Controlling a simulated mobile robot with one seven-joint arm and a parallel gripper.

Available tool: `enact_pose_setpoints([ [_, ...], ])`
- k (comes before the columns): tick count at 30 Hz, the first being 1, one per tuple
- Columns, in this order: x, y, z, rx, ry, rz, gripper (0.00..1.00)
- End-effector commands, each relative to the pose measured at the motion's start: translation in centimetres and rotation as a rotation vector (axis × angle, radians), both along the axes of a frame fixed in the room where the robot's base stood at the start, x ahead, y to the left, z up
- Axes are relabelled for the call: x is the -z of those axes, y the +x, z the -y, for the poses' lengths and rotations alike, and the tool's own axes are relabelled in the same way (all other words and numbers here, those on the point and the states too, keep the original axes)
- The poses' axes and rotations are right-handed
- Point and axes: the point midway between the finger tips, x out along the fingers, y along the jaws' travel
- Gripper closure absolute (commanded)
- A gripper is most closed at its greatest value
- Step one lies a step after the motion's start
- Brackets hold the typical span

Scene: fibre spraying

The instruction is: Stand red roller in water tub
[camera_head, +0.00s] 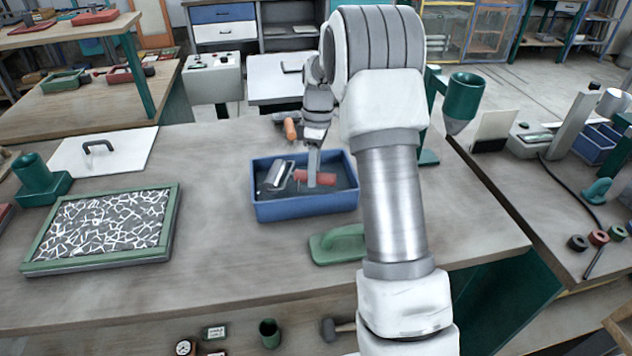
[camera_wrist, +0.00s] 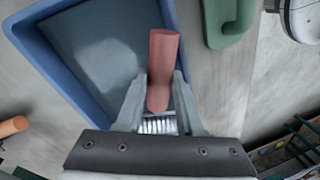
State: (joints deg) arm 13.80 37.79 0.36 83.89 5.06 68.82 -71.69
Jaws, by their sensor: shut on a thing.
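The red roller has a red handle (camera_head: 318,179) and a silver ribbed head (camera_head: 276,176). My gripper (camera_head: 312,178) points down and is shut on it. The roller looks tilted or lying, handle to the right and head to the left. It appears within the outline of the blue water tub (camera_head: 307,209); whether it touches the tub floor I cannot tell. In the wrist view the red handle (camera_wrist: 163,60) passes between the fingers (camera_wrist: 160,80), near one wall of the tub (camera_wrist: 32,60). The ribbed head is mostly hidden there by my gripper.
A green trowel-like tool (camera_head: 337,245) lies in front of the tub. An orange-handled thing (camera_head: 290,128) lies behind it. A green-framed tray of white fibres (camera_head: 105,225) is at left. A green cup on a stand (camera_head: 463,98) is at right.

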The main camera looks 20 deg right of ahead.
Motion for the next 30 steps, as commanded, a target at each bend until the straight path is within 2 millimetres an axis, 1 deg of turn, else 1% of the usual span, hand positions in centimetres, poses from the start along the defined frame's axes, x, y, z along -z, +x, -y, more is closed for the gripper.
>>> enact_pose_setpoints([
  [1, 0.4, 0.6, 0.5, 0.001, 0.001, 0.0, 1.0],
  [3, 0.9, 1.2, 1.0, 0.0, 0.001, 0.001, 1.0],
  [6, 1.2, 1.7, 1.4, -0.001, 0.0, 0.002, 1.0],
  [10, 1.8, 1.8, 1.5, -0.001, 0.001, 0.001, 1.0],
  [18, 5.3, 1.8, 1.4, 0.0, 0.002, -0.001, 1.0],
  [26, 5.4, 1.8, 1.4, -0.001, 0.001, 0.002, 1.0],
  [29, 5.7, 1.8, 1.4, 0.0, 0.001, 0.002, 1.0],
  [30, 5.7, 1.8, 1.4, 0.0, 0.001, 0.001, 0.58],
])
